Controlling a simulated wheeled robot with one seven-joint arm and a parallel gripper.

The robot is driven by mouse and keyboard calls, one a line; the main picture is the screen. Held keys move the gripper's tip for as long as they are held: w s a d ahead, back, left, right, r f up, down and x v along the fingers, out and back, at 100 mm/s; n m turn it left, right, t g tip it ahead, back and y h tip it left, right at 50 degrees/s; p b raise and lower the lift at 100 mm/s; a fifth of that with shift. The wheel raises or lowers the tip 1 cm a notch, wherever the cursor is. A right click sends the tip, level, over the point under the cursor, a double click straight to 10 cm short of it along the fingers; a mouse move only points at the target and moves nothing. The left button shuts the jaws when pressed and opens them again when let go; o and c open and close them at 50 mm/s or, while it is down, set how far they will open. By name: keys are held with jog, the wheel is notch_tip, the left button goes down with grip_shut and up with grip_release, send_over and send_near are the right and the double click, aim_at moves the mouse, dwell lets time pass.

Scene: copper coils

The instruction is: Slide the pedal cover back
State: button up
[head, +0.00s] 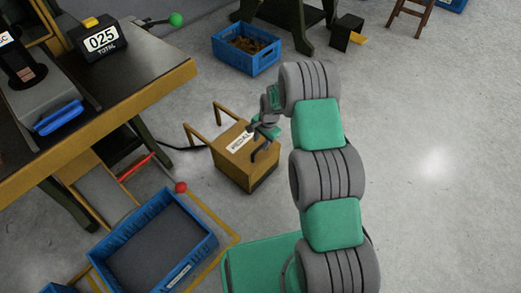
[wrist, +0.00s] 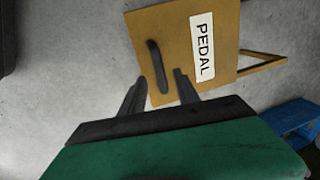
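The pedal cover (head: 236,166) is an ochre box on the floor with two rails running from its back. Its top bears a white PEDAL label (wrist: 202,48) and a dark bar handle (wrist: 154,58); the handle also shows in the head view (head: 266,151). My gripper (head: 258,130) is over the top of the cover. In the wrist view my gripper (wrist: 160,75) has its two fingers apart, with the lower end of the handle between them in the picture. Whether the fingers touch the handle or are still above it, I cannot tell.
A blue crate (head: 212,243) is at the front left, another blue bin (head: 222,45) behind the cover. A black cable (head: 182,148) lies left. Floor is clear on the right.

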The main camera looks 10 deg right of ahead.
aim_at(260, 147)
jog(key=f, duration=0.2)
jog(key=f+b, duration=0.1)
jog(key=f, duration=0.1)
jog(key=shift+w+a, duration=0.2)
jog(key=shift+w, duration=0.1)
jog(key=shift+r, duration=0.1)
grip_shut()
dwell(1.0)
